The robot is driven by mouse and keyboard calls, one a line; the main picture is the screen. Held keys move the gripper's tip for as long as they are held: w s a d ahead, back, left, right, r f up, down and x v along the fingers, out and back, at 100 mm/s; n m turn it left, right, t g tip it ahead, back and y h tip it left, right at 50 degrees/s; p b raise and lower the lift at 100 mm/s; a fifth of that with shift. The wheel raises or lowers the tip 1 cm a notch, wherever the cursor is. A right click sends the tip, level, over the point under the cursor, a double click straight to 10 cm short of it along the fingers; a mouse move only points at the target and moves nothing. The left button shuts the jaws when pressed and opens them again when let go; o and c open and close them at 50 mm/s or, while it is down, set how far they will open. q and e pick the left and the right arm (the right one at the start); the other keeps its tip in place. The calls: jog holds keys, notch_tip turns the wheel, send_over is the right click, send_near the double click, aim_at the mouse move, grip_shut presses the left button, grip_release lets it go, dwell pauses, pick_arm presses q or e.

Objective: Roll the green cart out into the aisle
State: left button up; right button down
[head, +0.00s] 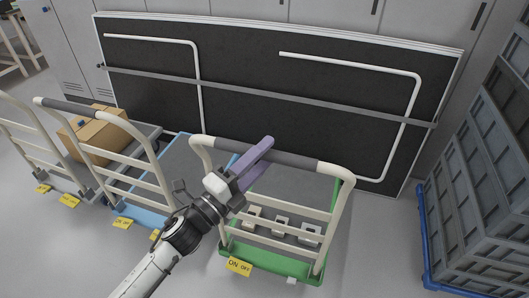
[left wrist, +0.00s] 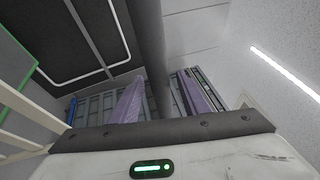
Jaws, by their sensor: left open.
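The green cart (head: 265,261) stands at the centre right in the head view, with a green base and a cream frame. Its push handle has a dark grey grip (head: 300,162). My left gripper (head: 254,162), with purple fingers, is open at the left part of this grip. In the left wrist view, the dark grip (left wrist: 151,40) runs down between the two purple fingers (left wrist: 163,100), with space visible on both sides. Several pale blocks show behind the frame's lower rails. A yellow ON/OFF tag (head: 238,266) is at the cart's near edge. My right gripper is not in view.
A blue cart (head: 187,165) stands close on the left, and a grey cart with a cardboard box (head: 97,135) beyond it. Stacked grey crates on a blue dolly (head: 427,246) stand at right. A black panel (head: 250,65) stands behind. Floor (head: 375,235) between green cart and crates is clear.

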pick_arm(q)
jog(key=shift+w+d+r, duration=0.1)
jog(key=shift+w+d, duration=0.15)
jog(key=c, duration=1)
grip_shut()
jog(key=shift+s+a, duration=0.1)
jog(key=shift+s, duration=0.05)
